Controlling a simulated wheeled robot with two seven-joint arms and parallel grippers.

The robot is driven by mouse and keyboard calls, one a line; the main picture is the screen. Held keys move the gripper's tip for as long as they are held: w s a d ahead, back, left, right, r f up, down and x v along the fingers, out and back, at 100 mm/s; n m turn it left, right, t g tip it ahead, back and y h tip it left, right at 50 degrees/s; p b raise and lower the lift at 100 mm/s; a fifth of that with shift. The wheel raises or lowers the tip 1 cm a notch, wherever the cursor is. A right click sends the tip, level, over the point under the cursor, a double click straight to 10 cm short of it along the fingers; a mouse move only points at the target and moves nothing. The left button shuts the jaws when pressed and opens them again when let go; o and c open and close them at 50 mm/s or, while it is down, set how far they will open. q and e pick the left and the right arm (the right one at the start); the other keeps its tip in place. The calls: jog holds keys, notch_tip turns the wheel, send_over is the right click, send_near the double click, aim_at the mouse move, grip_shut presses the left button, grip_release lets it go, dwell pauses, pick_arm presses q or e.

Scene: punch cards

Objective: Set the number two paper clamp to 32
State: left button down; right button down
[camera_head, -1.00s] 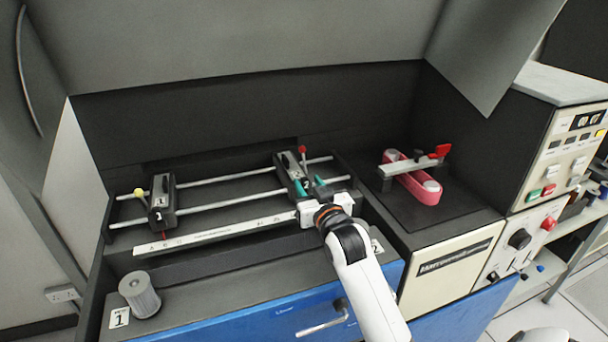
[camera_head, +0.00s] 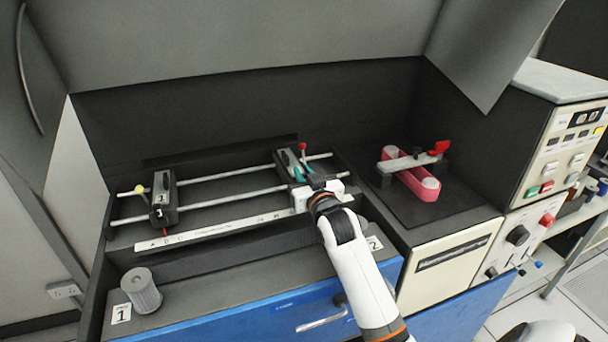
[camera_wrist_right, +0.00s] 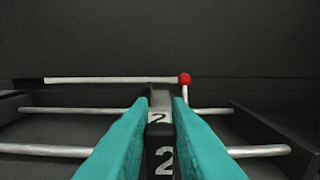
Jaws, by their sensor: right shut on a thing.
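The number two paper clamp (camera_head: 284,162) is a dark block with a red-knobbed lever. It sits on two metal rods at the right part of the rail frame. In the right wrist view the clamp (camera_wrist_right: 161,158), marked 2, stands between my teal fingers. My right gripper (camera_wrist_right: 160,112) is shut on it, and the white gripper body hides part of it in the head view (camera_head: 303,174). A white scale strip (camera_head: 215,230) runs along the front of the frame; its numbers are too small to read. My left gripper is not in view.
The number one clamp (camera_head: 163,198), with a yellow knob, sits on the rods at the left. A grey cylinder (camera_head: 141,291) stands on the front ledge. A pink device (camera_head: 413,184) stands at the right. The rods between the clamps are clear.

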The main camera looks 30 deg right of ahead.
jog(key=shift+a, duration=0.1)
jog(key=shift+w+a, duration=0.25)
jog(key=shift+a, duration=0.7)
jog(key=shift+w+a, duration=0.25)
jog(key=shift+a, duration=0.7)
jog(key=shift+d, duration=0.1)
jog(key=c, duration=1.4)
grip_release()
jog(key=shift+o, duration=0.2)
jog(key=b+v, duration=0.1)
jog(key=v, duration=1.1)
jog(key=shift+b, duration=0.3)
jog(key=shift+s+f, duration=0.1)
jog(key=shift+f, duration=0.05)
